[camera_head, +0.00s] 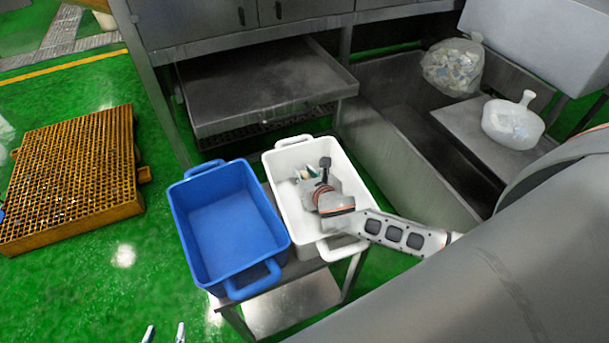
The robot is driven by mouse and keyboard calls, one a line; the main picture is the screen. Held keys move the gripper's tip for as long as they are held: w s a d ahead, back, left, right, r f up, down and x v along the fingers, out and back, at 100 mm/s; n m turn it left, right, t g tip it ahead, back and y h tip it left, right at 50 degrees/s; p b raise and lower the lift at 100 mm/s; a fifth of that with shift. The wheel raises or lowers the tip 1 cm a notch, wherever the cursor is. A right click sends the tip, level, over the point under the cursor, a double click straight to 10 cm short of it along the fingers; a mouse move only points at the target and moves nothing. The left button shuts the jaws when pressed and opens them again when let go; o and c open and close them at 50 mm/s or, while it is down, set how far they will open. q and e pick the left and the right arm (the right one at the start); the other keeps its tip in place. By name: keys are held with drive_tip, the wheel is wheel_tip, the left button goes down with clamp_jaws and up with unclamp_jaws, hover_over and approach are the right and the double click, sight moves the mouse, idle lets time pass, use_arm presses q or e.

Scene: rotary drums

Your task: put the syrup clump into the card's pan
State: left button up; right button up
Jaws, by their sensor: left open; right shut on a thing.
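A blue pan (222,222) and a white pan (283,155) stand side by side on a small metal cart. The blue pan is empty. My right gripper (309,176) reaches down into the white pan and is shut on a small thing. Pale and greenish bits show at its fingers, but the thing is mostly hidden, and I cannot tell whether it is the syrup clump or whether it touches the pan floor. My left gripper (166,334) shows only its two fingertips at the bottom edge, apart and empty. I cannot make out a card.
The metal cart (290,303) has a lower shelf. A metal tray shelf (262,88) juts out behind the pans. A clear bag (453,66) and a translucent jug (513,124) stand at the upper right. An orange grating platform (72,178) lies left on the green floor.

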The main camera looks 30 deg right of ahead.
drive_tip(key=shift+f, duration=0.15)
drive_tip(key=shift+f, duration=0.45)
drive_tip(key=shift+f, duration=0.1)
drive_tip(key=o, duration=0.8)
drive_tip(key=shift+s, duration=0.1)
drive_tip(key=shift+r, duration=0.35)
drive_tip(key=v, duration=0.3)
drive_tip(key=p+v, duration=0.1)
drive_tip(key=v, duration=0.3)
drive_tip(key=shift+s+r, duration=0.1)
drive_tip(key=shift+r, duration=0.35)
